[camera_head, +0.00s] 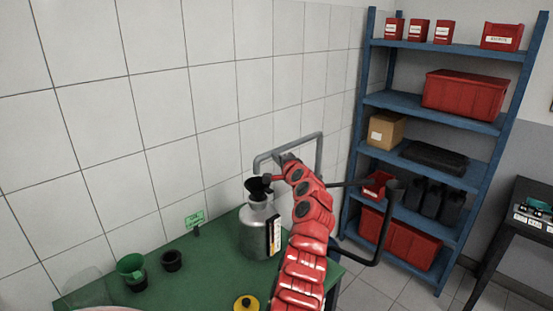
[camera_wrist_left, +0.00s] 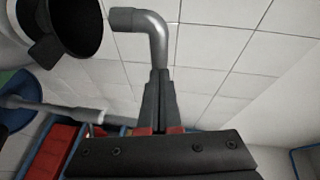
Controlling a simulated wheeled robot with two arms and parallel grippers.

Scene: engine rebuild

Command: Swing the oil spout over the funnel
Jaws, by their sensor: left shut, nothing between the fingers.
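The grey oil spout (camera_head: 300,143) is a bent pipe behind the can. In the head view its tip hangs just above the black funnel (camera_head: 257,187), which sits in the neck of a metal can (camera_head: 255,232). My left gripper (camera_head: 285,158) is beside the spout, largely hidden by my red arm. In the left wrist view, its shut fingers (camera_wrist_left: 160,88) point at the spout's elbow (camera_wrist_left: 153,30), overlapping the pipe; I cannot tell whether they touch. The funnel (camera_wrist_left: 78,22) shows at upper left, near the spout's open end. My right gripper is not in view.
The green table (camera_head: 205,265) carries a green cup (camera_head: 131,268), a small black cup (camera_head: 172,261) and a yellow disc (camera_head: 246,303). A black bent pipe (camera_head: 384,240) is right of my arm. The blue shelf (camera_head: 440,107) stands behind; a tiled wall is close behind the can.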

